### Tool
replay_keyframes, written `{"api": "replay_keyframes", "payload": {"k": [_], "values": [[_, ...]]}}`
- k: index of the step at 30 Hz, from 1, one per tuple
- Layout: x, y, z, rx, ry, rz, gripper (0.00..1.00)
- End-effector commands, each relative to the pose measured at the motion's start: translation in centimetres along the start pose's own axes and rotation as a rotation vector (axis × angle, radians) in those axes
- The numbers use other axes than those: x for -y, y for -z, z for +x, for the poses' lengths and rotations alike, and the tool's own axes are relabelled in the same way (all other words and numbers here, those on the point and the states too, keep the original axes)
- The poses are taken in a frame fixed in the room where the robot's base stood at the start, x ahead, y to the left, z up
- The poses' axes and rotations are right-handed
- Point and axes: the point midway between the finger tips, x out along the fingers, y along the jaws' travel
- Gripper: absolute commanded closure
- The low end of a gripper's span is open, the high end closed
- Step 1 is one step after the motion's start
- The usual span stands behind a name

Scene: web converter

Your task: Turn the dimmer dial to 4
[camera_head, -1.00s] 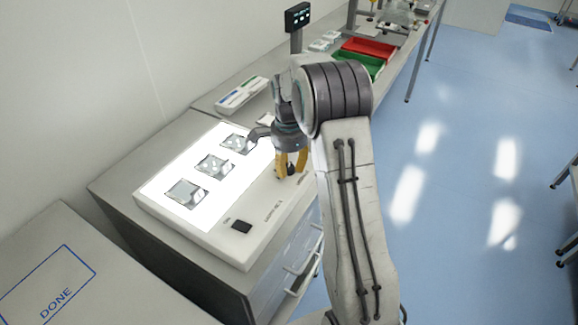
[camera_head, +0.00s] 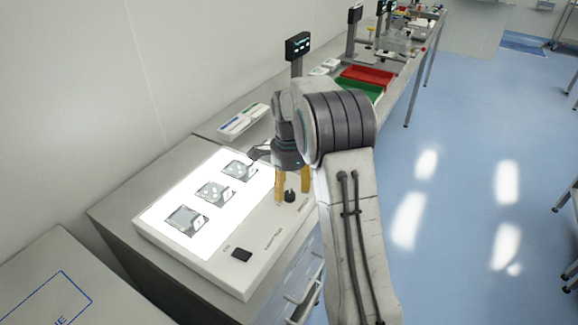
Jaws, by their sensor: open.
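The dimmer dial is a small black knob (camera_head: 290,195) on the front strip of the white light box (camera_head: 215,265). My gripper (camera_head: 291,190) points down with its yellow fingers apart. In the picture one finger is to the left of the knob and one to the right. I cannot tell whether they touch it. The dial's numbers and pointer are too small to read, and my arm hides part of the panel to the right.
A black switch (camera_head: 242,255) sits at the panel's near end. Several clear square pieces lie on the lit surface, including one near piece (camera_head: 186,220). Behind are a white tray (camera_head: 241,122), a small display (camera_head: 298,46), and red (camera_head: 368,77) and green bins.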

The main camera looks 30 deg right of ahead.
Motion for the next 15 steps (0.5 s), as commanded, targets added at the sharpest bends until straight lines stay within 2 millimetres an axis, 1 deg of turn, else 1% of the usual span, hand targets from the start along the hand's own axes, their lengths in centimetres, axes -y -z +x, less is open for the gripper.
{"api": "replay_keyframes", "payload": {"k": [1, 6, 12, 15], "values": [[0.1, 0.0, -1.0, -0.001, 0.006, 0.0, 0.43], [0.1, 0.0, -4.0, -0.001, 0.005, 0.0, 0.43], [0.1, 0.0, -6.8, -0.001, 0.003, 0.0, 0.43], [0.1, 0.0, -7.9, 0.0, 0.001, 0.0, 0.43]]}}
